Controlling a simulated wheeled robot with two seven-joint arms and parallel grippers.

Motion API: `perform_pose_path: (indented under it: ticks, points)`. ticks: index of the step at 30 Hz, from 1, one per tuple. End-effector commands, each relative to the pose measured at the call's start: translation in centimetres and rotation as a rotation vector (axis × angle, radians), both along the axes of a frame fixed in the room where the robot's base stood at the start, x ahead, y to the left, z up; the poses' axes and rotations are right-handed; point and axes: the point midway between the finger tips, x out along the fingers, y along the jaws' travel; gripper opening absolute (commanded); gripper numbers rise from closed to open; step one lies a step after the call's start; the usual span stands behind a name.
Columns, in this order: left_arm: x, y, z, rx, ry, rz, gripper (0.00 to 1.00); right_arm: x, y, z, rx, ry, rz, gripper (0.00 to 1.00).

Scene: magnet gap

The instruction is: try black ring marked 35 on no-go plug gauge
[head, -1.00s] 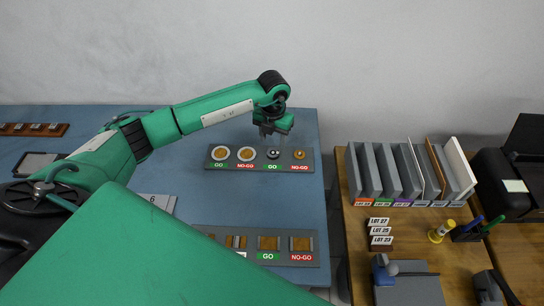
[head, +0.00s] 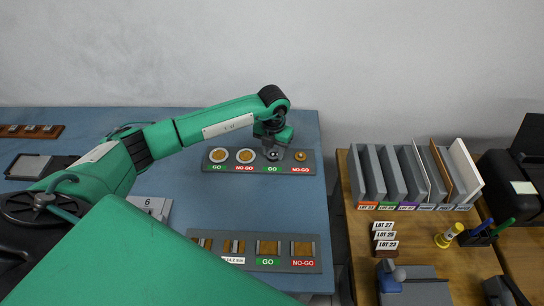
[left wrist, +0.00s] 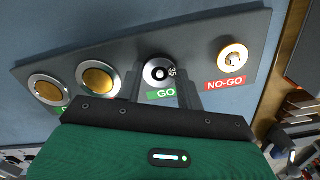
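The black ring marked 35 (left wrist: 158,72) sits around the GO plug of the gauge plate (left wrist: 205,52), with a pale plug end showing in its middle. My left gripper (left wrist: 159,82) is open, pointing down, with one finger on each side of the ring; I cannot tell whether they touch it. My right gripper is not in view.
Two larger gold discs with pale rims (head: 219,155) lie left on the same plate. A second gauge plate (head: 312,267) lies nearer on the blue table (head: 210,200). The wooden bench at right holds upright grey plates (head: 375,172) and lot signs (head: 384,237).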

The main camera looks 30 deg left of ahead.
Motion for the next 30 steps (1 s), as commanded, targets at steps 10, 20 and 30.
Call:
perform_pose_path:
  ticks: [10, 20, 30]
  points:
    - [0.0, 0.0, 0.7, 0.0, -0.001, 0.0, 0.17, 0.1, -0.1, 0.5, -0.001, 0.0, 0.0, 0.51]
    - [0.0, 0.0, 3.4, 0.001, -0.001, 0.0, 0.17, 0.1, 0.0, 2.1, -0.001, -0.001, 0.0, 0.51]
    - [0.0, 0.0, 5.1, 0.0, 0.0, 0.0, 0.17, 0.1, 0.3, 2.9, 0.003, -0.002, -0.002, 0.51]
